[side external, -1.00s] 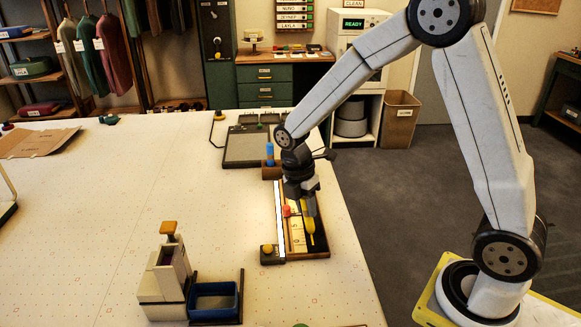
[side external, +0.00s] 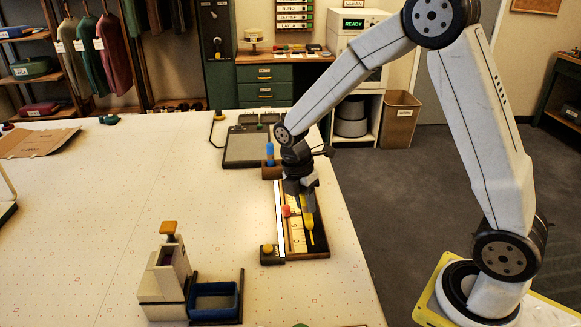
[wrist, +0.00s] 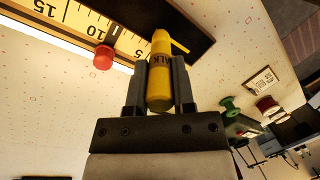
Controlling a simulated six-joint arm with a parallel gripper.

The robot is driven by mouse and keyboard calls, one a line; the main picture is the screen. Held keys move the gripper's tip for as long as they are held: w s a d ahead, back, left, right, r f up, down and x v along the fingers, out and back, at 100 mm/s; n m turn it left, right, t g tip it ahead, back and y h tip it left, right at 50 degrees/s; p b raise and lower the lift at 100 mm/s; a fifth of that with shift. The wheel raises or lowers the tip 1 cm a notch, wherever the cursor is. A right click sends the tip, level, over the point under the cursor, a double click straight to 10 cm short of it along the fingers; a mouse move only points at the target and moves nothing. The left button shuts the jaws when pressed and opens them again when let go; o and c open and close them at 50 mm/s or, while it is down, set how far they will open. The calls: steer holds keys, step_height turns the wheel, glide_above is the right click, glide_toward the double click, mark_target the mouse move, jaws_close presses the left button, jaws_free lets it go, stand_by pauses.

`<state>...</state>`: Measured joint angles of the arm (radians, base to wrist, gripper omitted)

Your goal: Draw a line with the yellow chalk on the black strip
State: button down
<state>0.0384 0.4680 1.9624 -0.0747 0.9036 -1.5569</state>
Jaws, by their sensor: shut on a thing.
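My gripper (side external: 303,195) is shut on the yellow chalk (wrist: 160,82), a thick marker-like stick held between both fingers. The chalk (side external: 307,221) points down at the black strip (wrist: 196,36) beside the ruler in the wooden tray. A short yellow line (wrist: 180,47) runs along the strip from by the chalk's tip; it also shows in the side view (side external: 312,239). Whether the tip touches the strip is hard to tell. The gripper covers the far part of the strip in the side view.
A red knob (wrist: 103,57) sits at the ruler (wrist: 75,18). A white light bar (side external: 279,215) and a small box with a yellow button (side external: 268,249) lie left of the tray. A blue-topped piece (side external: 270,153) stands behind. Free table lies left.

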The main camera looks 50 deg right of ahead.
steer(key=shift+w+d, duration=1.1)
steer(key=shift+d, duration=0.15)
stand_by(0.9)
steer(key=shift+w+d, duration=0.25)
steer(key=shift+w+d, duration=0.1)
steer(key=shift+r, duration=0.15)
stand_by(0.4)
steer(key=shift+r, duration=2.9)
